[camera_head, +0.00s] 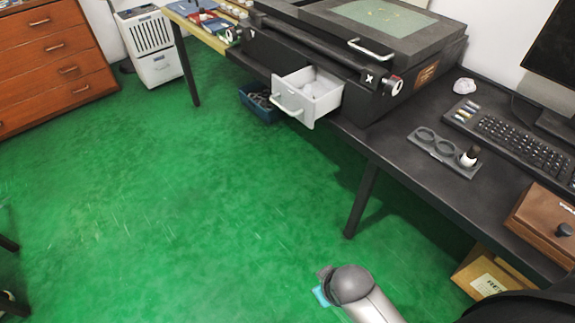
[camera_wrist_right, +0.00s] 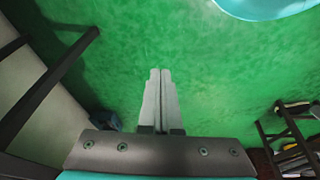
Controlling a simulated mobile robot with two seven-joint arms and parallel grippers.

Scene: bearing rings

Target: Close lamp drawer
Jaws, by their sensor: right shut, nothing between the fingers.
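The lamp drawer (camera_head: 328,104) is a small white drawer with a light bar handle (camera_head: 284,106) on its front. It stands pulled out from under the black lamp machine (camera_head: 368,82), and pale items lie inside it. My right arm shows at the bottom centre of the head view, well below and apart from the drawer; its fingers cannot be made out there. In the right wrist view my right gripper (camera_wrist_right: 160,72) is shut and empty, with green floor beyond it. The drawer cannot be made out in the wrist view. My left gripper is not in view.
A black desk (camera_head: 405,185) carries a keyboard (camera_head: 520,140), a grey ring holder (camera_head: 440,152) and a brown box (camera_head: 545,225). A desk leg (camera_head: 361,200) stands between my right arm and the drawer's side. A blue bin (camera_head: 258,108) sits beneath the drawer.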

